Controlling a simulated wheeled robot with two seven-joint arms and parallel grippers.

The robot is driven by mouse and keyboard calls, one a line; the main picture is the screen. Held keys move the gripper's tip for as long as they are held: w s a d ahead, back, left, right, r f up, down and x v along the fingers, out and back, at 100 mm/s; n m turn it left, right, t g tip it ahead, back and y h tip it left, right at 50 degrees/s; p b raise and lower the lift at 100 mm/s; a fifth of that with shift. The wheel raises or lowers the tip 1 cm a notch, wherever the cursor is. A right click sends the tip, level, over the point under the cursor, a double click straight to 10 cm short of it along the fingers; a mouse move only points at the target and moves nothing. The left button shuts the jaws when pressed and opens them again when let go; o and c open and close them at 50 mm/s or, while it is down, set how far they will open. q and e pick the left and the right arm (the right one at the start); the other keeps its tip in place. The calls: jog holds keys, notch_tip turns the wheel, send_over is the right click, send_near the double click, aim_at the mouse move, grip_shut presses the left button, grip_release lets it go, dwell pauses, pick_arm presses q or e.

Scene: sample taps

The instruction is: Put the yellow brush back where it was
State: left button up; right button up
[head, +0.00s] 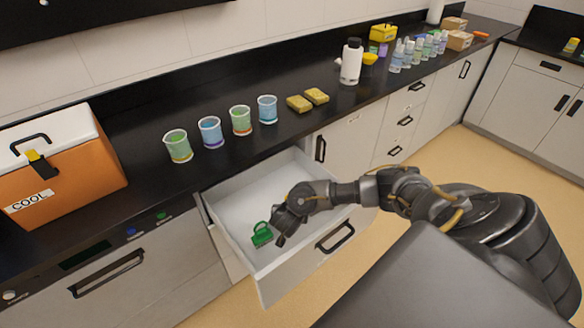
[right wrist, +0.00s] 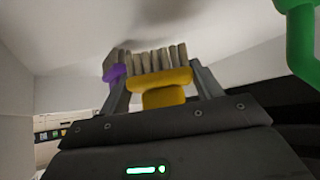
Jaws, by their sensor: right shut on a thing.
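The yellow brush (right wrist: 165,80) is between the fingers of my right gripper (right wrist: 163,85), which is shut on it; its grey-brown bristles point up in the right wrist view. In the head view my right gripper (head: 279,238) is down inside the open white drawer (head: 235,206), and it hides the yellow brush. A green brush (head: 262,235) with a loop handle lies in the drawer just left of the gripper; a green handle (right wrist: 303,45) shows in the right wrist view. A purple piece (right wrist: 115,74) is beside the left finger; I cannot tell what it belongs to. My left gripper is not in view.
The drawer's front panel (head: 310,262) and side walls surround my gripper. On the black counter above stand several beakers (head: 210,132), two yellow sponges (head: 300,103), a white bottle (head: 351,62) and an orange cooler (head: 70,165). The drawer's left part is bare.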

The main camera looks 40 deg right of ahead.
jog(key=shift+f+b, duration=0.85)
jog(key=shift+f, duration=1.05)
jog(key=shift+f, duration=0.1)
jog(key=o, duration=1.1)
jog(key=shift+s+a+r, duration=0.1)
jog(key=shift+r, duration=0.15)
jog(key=p+v, duration=0.3)
jog(key=v, duration=0.3)
jog(key=shift+s, duration=0.1)
jog(key=shift+s+a+r, duration=0.2)
jog(key=shift+a+r, duration=0.15)
jog(key=shift+r, duration=0.05)
